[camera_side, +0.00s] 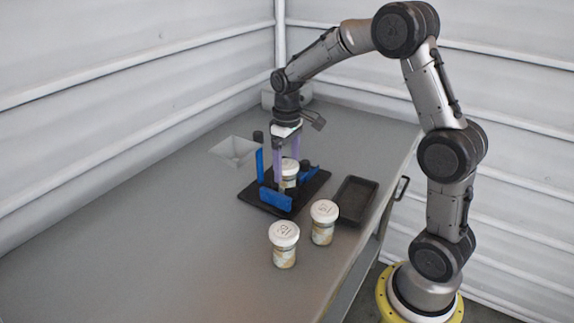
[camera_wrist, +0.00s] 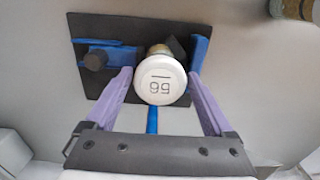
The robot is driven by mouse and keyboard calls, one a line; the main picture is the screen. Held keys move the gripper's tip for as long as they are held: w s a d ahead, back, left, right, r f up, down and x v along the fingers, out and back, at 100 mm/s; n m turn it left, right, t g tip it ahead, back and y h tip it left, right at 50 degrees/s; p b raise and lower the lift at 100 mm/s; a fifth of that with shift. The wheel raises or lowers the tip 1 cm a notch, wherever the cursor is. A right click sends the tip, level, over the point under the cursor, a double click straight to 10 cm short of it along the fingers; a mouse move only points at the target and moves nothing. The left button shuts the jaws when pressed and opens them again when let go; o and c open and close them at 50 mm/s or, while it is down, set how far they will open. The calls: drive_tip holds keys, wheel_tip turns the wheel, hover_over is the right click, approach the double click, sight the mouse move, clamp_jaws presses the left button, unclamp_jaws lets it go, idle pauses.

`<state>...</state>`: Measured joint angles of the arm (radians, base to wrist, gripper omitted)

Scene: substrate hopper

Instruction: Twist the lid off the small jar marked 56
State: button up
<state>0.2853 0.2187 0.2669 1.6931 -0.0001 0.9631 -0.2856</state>
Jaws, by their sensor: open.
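The small jar marked 56 (camera_wrist: 160,79) stands upright in a blue clamp fixture on a black base plate, its white lid on top. In the side view the jar (camera_side: 289,174) is partly hidden by my gripper and the blue clamp parts (camera_side: 276,199). My gripper (camera_side: 287,160) points straight down over the jar, its purple fingers open on either side of the lid.
Two other white-lidded jars stand on the table, one in front (camera_side: 284,245) and one to its right (camera_side: 323,222). An empty black tray (camera_side: 357,201) lies right of the fixture. A square hopper opening (camera_side: 234,150) is to the left. The table's left front is clear.

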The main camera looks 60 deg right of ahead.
drive_tip(key=m, duration=0.5)
drive_tip(key=shift+f+m, duration=0.15)
drive_tip(key=shift+m, duration=0.25)
drive_tip(key=m, duration=1.7)
drive_tip(key=shift+m, duration=0.4)
drive_tip(key=c, duration=0.8)
